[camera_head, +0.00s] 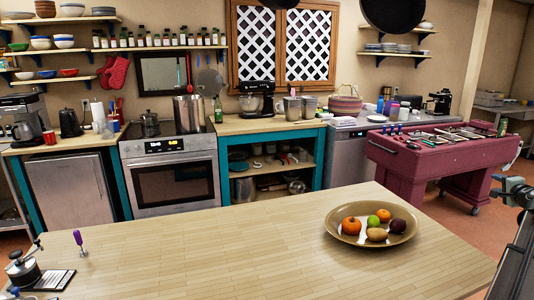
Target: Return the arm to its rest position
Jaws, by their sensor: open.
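I cannot make out my gripper in the head view. A grey-green mechanical part (515,191) juts in at the right edge, above a dark slanted piece (517,262). Both are cut off by the frame, and I cannot tell what they belong to. The task names no other object.
A wooden counter (230,250) fills the foreground, its middle clear. A fruit bowl (343,233) stands on its right part. A metal device (23,268) and a purple-handled tool (79,241) stand at left. Behind are a stove (171,172) and a maroon table (438,158).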

